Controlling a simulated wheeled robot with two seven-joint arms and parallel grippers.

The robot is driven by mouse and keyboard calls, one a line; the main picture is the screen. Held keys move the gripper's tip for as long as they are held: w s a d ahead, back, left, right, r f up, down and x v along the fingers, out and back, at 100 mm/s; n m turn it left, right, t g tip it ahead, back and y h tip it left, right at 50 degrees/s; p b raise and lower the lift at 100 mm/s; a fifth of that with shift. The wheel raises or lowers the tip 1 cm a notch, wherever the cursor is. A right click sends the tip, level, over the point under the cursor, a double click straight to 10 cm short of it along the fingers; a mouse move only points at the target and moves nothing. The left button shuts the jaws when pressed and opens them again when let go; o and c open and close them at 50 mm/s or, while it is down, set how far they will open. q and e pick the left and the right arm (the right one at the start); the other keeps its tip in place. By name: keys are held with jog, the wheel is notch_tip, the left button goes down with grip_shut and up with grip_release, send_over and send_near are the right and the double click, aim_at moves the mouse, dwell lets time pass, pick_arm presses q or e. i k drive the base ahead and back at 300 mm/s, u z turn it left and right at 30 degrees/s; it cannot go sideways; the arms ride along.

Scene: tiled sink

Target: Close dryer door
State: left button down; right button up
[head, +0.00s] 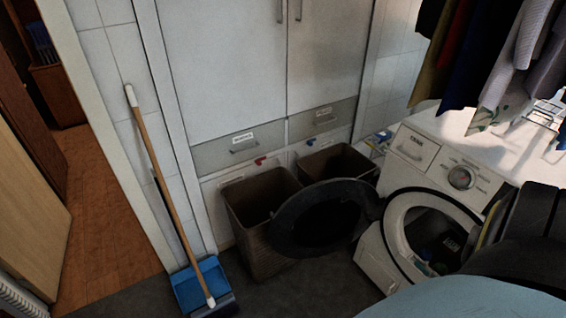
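The white front-loading dryer (447,177) stands at the right in the head view. Its round dark door (324,218) is wide open, swung out to the left of the machine. The door's hinge side is by the left of the round opening. The drum opening (437,238) is uncovered, and some dark, green and blue items show inside it. Parts of my own body at the lower right hide the lower right of the dryer. Neither of my grippers is in view.
Two brown baskets (256,204) (350,160) stand behind the door, against white cabinets (225,60). A broom (160,170) and blue dustpan (200,284) lean at the left. Clothes (500,55) hang above the dryer. The grey floor (300,290) in front of the door is clear.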

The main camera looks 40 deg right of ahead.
aim_at(327, 217)
jog(key=z, duration=0.85)
jog(key=i, duration=0.9)
jog(key=z, duration=1.05)
